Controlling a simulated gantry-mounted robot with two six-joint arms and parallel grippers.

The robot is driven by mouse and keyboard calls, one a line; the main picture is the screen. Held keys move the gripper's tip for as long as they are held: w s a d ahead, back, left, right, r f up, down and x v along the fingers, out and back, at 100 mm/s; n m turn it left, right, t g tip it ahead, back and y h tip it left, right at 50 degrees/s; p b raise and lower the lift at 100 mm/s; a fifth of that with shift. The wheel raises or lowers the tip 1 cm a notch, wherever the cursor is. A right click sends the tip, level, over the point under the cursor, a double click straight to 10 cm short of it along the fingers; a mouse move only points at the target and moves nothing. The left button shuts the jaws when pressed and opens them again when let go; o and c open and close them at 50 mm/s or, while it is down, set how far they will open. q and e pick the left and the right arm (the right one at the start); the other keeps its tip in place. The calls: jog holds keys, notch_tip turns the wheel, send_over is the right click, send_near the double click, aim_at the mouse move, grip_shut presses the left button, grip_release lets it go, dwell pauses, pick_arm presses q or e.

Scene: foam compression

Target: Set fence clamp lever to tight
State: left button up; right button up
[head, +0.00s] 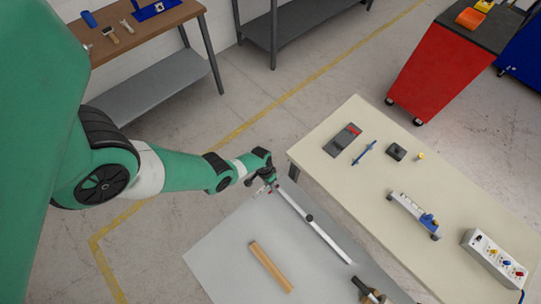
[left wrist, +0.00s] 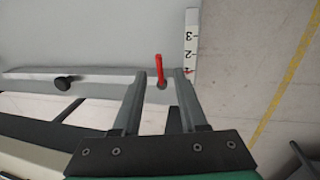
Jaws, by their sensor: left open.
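The fence (head: 325,238) is a long pale bar with a black knob (head: 309,218), lying on the grey table (head: 222,250). It also shows in the left wrist view (left wrist: 105,76). The red clamp lever (left wrist: 159,68) stands up at the fence's end near the scale. My left gripper (head: 266,188) is over that end of the fence. In the left wrist view its two fingers (left wrist: 161,76) are open, one on each side of the lever, with visible gaps. I cannot tell how far the fingertips are above the lever's base. My right gripper is not in view.
A numbered scale (left wrist: 191,45) is beside the fence's end. A wooden strip (head: 270,267) lies on the grey table, and a dark tool (head: 370,291) is at its front edge. A cream table (head: 365,185) with several items stands to the right.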

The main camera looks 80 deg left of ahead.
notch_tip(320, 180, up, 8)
jog(key=p, duration=0.6)
